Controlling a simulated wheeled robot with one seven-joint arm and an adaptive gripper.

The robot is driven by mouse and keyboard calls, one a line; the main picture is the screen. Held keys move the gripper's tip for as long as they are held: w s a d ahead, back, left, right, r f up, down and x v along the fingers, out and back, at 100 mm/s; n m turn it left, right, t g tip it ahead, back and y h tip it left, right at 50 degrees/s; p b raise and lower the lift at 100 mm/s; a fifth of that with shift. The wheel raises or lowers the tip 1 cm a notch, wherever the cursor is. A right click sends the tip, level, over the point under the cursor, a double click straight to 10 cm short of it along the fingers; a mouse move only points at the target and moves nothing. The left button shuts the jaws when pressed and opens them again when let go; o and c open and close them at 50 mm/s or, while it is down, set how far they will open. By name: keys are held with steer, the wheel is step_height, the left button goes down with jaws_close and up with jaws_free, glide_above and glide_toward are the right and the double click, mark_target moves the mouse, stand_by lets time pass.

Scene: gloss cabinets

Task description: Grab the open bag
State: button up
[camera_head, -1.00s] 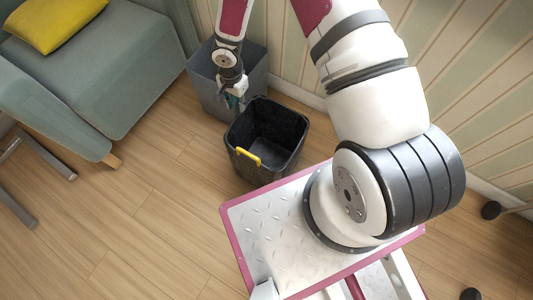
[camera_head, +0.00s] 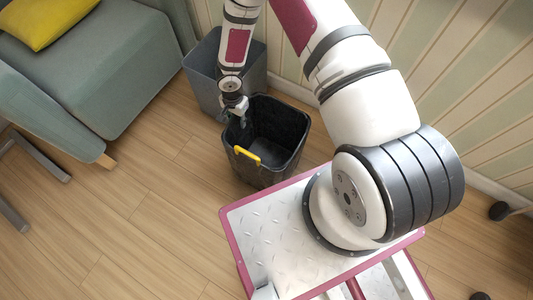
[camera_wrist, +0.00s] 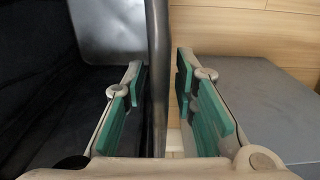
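The open bag (camera_head: 262,176) is a black, square-sided container with a yellow handle on its front rim. It stands upright on the floor, open at the top. My gripper (camera_head: 237,112) is low at the bag's back-left rim in the head view. In the wrist view, my gripper (camera_wrist: 160,88) is open, with green-padded fingers on either side of the bag's dark rim (camera_wrist: 158,45). The bag's dark inside is to the left of the rim. Gaps show between the pads and the rim. The fingertips are partly hidden in the head view.
A grey bin (camera_head: 203,72) stands just behind and left of the bag, close to it. A grey-green sofa (camera_head: 110,65) with a yellow cushion (camera_head: 35,18) is at the left. A striped wall (camera_head: 460,90) is behind. Wood floor (camera_head: 140,220) is clear in front.

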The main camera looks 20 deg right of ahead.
steer(key=shift+c, duration=0.2)
jaws_close()
steer(key=shift+r, duration=0.1)
